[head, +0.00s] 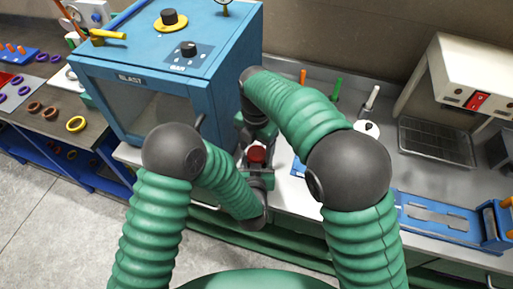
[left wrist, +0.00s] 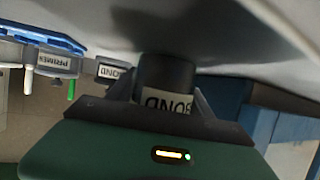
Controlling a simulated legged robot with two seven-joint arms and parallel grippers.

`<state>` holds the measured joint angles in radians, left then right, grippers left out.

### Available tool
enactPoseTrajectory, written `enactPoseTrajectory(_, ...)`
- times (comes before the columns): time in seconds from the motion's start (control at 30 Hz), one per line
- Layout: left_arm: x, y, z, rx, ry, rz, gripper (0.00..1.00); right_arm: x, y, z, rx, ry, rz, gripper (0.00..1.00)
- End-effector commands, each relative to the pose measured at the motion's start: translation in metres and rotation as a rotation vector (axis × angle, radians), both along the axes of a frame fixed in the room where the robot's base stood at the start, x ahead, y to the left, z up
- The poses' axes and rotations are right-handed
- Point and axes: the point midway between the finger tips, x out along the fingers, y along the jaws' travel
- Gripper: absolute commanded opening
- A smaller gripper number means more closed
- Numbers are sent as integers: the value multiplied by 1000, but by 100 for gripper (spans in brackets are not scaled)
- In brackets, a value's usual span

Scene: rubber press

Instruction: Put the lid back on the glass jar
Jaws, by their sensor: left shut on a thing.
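My left gripper (left wrist: 165,95) is shut on a dark jar (left wrist: 167,75) with a white BOND label, which reads upside down in the left wrist view. In the head view my left gripper (head: 258,180) is mostly hidden beside the bench's front edge. A red round thing (head: 257,153) sits between my two grippers; I cannot tell if it is the lid or part of the jar. My right gripper (head: 251,138) hangs just above and behind the red thing. Its fingers are too small and dark to show whether they are open.
A blue blast cabinet (head: 165,65) stands close on the left. Behind, handles in orange (head: 303,76), green (head: 337,89) and white (head: 372,97) stand near a white round piece with a black knob (head: 367,130). A blue fixture (head: 440,215) lies on the right.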

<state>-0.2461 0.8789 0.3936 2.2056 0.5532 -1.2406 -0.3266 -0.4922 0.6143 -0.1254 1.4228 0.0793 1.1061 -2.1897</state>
Motion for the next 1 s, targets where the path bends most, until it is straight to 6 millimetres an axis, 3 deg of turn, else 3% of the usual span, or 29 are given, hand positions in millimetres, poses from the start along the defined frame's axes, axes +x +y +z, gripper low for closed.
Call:
enactPoseTrajectory(0.27,0,0,0,-1,0,0,0,0,-1,1,-1,1,0,72)
enactPoseTrajectory(0.6,0,0,0,-1,0,1,0,1,-1,41,-1,-1,0,72)
enactPoseTrajectory(1.0,0,0,0,-1,0,1,0,0,-1,51,-1,3,48,69)
